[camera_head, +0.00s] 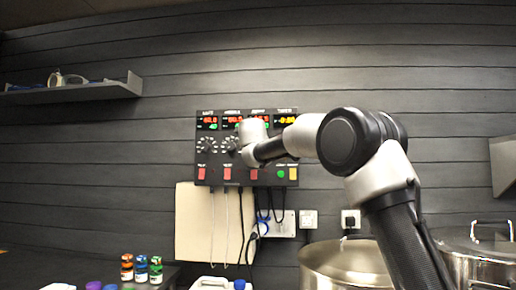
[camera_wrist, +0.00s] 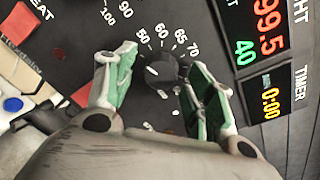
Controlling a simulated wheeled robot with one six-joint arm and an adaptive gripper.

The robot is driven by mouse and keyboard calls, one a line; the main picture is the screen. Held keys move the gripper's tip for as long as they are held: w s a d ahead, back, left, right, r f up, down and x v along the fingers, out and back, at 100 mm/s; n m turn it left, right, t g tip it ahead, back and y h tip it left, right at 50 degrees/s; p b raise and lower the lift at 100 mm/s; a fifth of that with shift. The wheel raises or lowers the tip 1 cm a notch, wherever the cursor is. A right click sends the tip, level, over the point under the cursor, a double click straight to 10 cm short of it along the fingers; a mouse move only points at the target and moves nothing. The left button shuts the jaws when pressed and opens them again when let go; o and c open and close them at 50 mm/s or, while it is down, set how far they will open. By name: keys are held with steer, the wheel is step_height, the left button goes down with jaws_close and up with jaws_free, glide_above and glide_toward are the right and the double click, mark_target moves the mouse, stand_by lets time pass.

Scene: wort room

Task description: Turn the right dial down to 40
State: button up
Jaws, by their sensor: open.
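The right dial (camera_wrist: 163,70), a small black knob, is in the wrist view between my fingers. Its white pointer mark faces the left of the picture, near the low end of a printed scale reading 50 to 70. Beside it, a display (camera_wrist: 265,30) ending in "GHT" shows 99.5 in red and 40 in green. My gripper (camera_wrist: 160,62) is open, with a green-padded finger on each side of the knob and visible gaps to it. In the head view my arm hides this dial and my fingers on the control panel (camera_head: 216,181).
Another dial's scale (camera_wrist: 110,18) and a red switch (camera_wrist: 80,95) are close to my left finger. A timer display (camera_wrist: 272,103) is at the right. In the head view, the left dial (camera_head: 207,146) shows on the panel, cables hang below, and steel pots (camera_head: 340,262) stand at lower right.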

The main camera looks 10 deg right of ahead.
steer(key=v, duration=1.1)
steer(key=shift+s, duration=0.35)
steer(key=shift+a, duration=0.15)
